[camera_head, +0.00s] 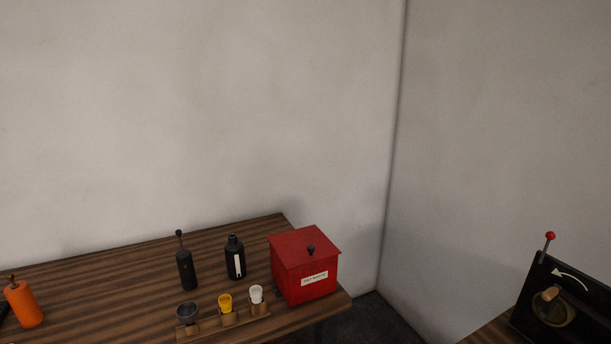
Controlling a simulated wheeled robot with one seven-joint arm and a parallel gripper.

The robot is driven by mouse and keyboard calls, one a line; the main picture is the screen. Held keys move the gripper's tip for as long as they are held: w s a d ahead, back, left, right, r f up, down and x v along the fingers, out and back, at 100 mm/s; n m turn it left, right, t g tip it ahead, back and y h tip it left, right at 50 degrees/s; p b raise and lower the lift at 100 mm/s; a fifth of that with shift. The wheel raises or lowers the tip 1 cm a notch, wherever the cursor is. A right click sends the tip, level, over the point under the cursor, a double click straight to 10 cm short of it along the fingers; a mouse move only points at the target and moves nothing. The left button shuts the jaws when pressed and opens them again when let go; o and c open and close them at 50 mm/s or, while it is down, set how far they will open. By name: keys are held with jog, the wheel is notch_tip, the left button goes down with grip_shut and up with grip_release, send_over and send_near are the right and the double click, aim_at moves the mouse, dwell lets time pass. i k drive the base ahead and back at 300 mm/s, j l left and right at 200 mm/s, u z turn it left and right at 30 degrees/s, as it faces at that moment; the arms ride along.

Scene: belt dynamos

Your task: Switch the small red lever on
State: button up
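A small red-knobbed lever (549,237) stands up on a thin metal stem at the right edge of the view. It rises from the top of a black panel (538,285), leaning slightly to the right. The panel's face carries a white curved arrow pointing left and a round dial with a wooden crank handle (550,293). The panel's lower and right parts are cut off by the frame. My gripper is not in view.
A second wooden surface (490,332) lies under the panel. Dark floor shows between them; walls meet behind.

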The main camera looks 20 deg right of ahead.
aim_at(550, 235)
jog(key=z, duration=1.95)
